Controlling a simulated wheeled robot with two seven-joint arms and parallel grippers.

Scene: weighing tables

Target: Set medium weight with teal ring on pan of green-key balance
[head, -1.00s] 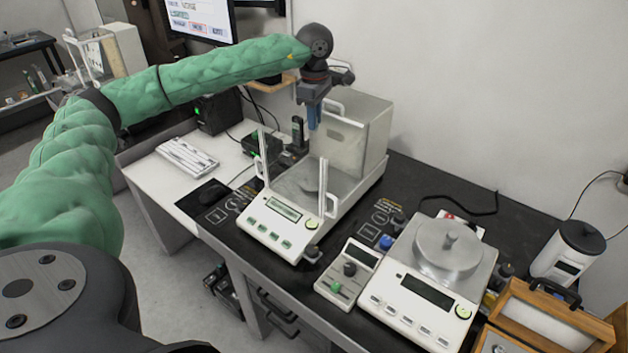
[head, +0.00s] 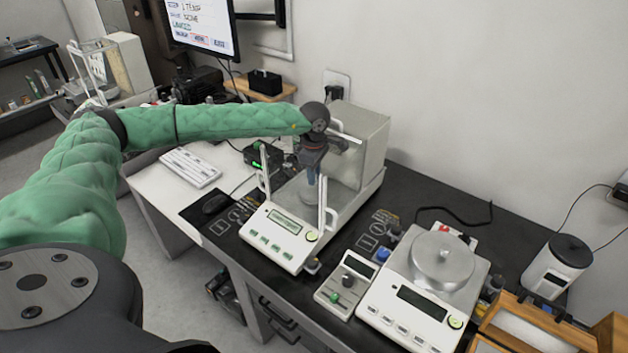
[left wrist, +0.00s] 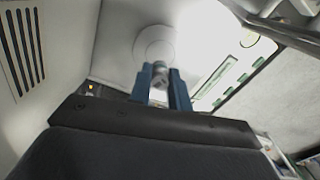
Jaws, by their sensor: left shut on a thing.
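The green-key balance (head: 283,229) stands on the dark worktop, with white uprights and a tall box-like back section. My left gripper (head: 312,187) reaches down between the uprights, over the pan area. In the left wrist view its blue fingers (left wrist: 161,88) are shut on a small grey metal weight (left wrist: 160,70). The round, pale pan (left wrist: 127,28) shows beyond the fingertips. I cannot tell whether the weight touches it. The weight's teal ring cannot be made out. In the head view the fingers hide the weight. My right gripper is in neither view.
A second balance (head: 407,302) with a round metal pan (head: 442,262) stands to the right. A small control box (head: 345,285) sits between the balances. The uprights (head: 265,172) and back section (head: 362,150) closely surround my gripper. A wooden case (head: 530,325) is at lower right.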

